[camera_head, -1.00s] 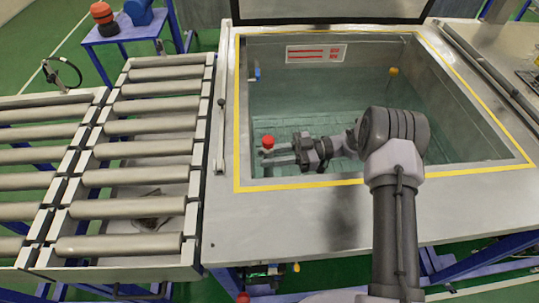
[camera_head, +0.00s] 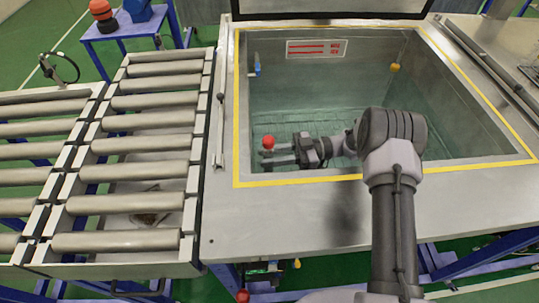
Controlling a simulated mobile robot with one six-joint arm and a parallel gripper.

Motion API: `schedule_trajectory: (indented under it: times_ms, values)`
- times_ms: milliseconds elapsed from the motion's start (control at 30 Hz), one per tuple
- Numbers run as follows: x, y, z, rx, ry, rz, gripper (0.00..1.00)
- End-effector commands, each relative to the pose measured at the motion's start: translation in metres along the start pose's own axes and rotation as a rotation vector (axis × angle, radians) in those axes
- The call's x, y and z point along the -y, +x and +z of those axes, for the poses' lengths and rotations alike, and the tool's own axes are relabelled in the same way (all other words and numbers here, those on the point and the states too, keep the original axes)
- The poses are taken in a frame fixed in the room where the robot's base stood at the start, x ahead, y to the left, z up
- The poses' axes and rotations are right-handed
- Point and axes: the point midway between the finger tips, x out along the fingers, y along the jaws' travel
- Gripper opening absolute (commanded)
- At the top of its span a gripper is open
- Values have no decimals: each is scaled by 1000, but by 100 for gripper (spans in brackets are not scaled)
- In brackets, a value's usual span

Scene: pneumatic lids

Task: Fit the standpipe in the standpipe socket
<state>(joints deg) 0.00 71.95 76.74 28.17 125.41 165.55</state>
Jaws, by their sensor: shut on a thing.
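My gripper (camera_head: 278,155) reaches into the open tank (camera_head: 242,110), near its front left corner. Its two fingers point left and are shut on the standpipe, whose round red top (camera_head: 268,142) shows just above the fingertips. The standpipe's lower part is hidden by the fingers and the tank's front rim. I cannot make out the standpipe socket, so I cannot tell whether the standpipe touches it.
The tank has a yellow-edged rim and a raised lid (camera_head: 330,8) behind. A yellow float (camera_head: 395,67) hangs at the back right, and a blue-handled fitting (camera_head: 257,64) is on the back left wall. A roller conveyor (camera_head: 130,165) stands left.

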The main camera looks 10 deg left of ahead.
Motion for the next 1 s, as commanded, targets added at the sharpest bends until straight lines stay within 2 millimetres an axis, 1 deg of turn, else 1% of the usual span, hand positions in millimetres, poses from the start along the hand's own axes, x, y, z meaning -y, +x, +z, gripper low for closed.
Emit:
schedule_trajectory:
  times_ms: [633, 667, 700, 767, 1000]
  values:
    - [0, 0, 14, 0, -1, 1, 0]
    - [0, 0, 13, 0, -1, 1, 32]
    - [0, 0, 13, 0, -1, 0, 39]
    - [0, 0, 13, 0, -1, 0, 51]
    - [0, 0, 14, 1, 0, 0, 51]
